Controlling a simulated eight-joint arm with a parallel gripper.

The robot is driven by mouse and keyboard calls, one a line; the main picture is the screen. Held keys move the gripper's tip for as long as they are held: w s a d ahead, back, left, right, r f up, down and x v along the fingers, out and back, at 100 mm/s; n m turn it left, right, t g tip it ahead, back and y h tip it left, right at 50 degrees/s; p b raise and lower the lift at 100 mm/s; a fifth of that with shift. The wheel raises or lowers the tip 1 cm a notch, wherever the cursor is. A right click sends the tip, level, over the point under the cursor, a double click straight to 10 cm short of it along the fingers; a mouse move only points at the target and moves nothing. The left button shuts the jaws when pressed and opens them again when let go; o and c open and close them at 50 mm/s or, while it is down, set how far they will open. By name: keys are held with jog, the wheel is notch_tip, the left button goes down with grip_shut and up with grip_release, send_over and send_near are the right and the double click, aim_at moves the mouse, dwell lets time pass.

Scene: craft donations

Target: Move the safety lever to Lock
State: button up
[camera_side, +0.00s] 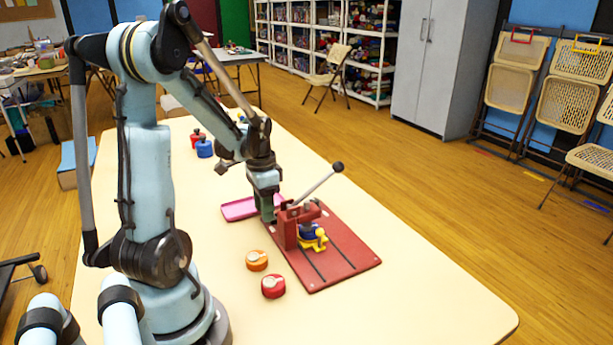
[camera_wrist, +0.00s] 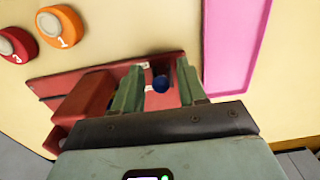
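A red press (camera_side: 291,232) stands on a red base plate (camera_side: 345,262), with a long handle (camera_side: 318,184) slanting up to a black ball. In the wrist view, a small blue knob (camera_wrist: 160,83), possibly the safety lever's end, shows between my fingers beside small white labels (camera_wrist: 148,88) too small to read. My gripper (camera_wrist: 159,68) is open, its two green fingers apart on either side of the knob. I cannot tell whether they touch it. In the side view my gripper (camera_side: 268,210) is low at the press's back left side. The safety lever is hidden there.
A blue and yellow piece (camera_side: 313,236) sits at the press's front. A pink tray (camera_side: 238,210) lies behind my gripper. An orange disc (camera_side: 257,260) and a red disc (camera_side: 273,287) lie left of the plate. Red and blue items (camera_side: 204,148) stand farther back. The table's right side is clear.

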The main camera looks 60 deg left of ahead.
jog(key=shift+r, duration=3.75)
jog(key=shift+c, duration=0.2)
